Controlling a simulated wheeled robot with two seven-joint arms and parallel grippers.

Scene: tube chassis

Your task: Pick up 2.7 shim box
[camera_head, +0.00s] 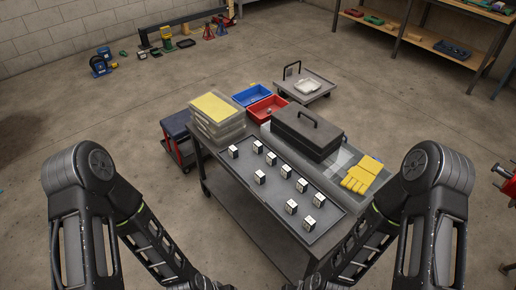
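Several small white boxes with dark sides stand in two rows on the grey tray top of a cart (241,188). Among them are a box at the back left (234,152), a box at the front left (260,176) and a box at the front right (309,223). Their labels are too small to read, so I cannot tell which one is the 2.7 shim box. My two arms come in from the left and right lower edges and bend down toward the bottom. Both grippers are outside the frame.
A black toolbox (307,133), yellow gloves (362,175), clear cases with a yellow top (214,109), a red bin (267,108) and a blue bin (252,94) crowd the cart's far side. Shelving (450,45) stands at the back right.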

